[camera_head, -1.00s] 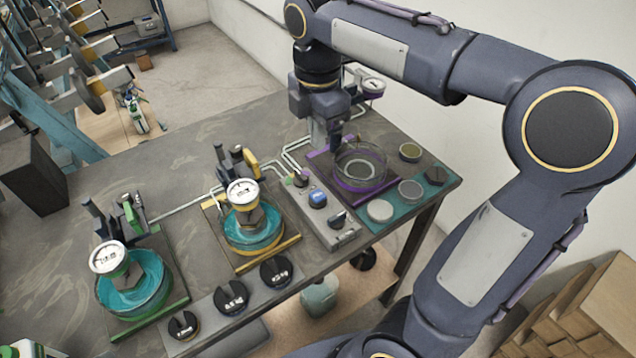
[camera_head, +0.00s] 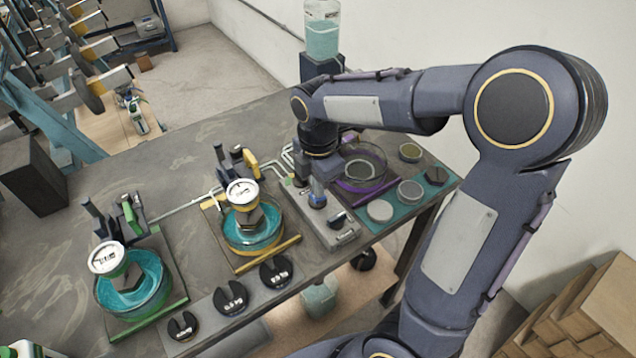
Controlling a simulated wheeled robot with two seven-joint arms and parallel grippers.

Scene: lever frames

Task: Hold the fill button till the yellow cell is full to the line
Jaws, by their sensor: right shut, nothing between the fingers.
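The yellow cell (camera_head: 262,243) is a round clear dish on a yellow-edged plate at the middle of the table. It holds teal liquid, with a weight and a white dial gauge (camera_head: 242,192) above it. I cannot make out its fill line. The grey control panel (camera_head: 333,236) lies to its right. The blue button (camera_head: 317,202) on the panel is partly covered by my right gripper (camera_head: 317,194). The gripper points down, shut and empty, at the button; whether it touches or presses it I cannot tell. My left gripper is not in view.
A green cell (camera_head: 150,303) with teal liquid stands at left, and a purple cell (camera_head: 376,165) behind the panel at right. A tall bottle (camera_head: 322,38) of teal liquid stands at the back. Slotted black weights (camera_head: 232,299) line the front edge.

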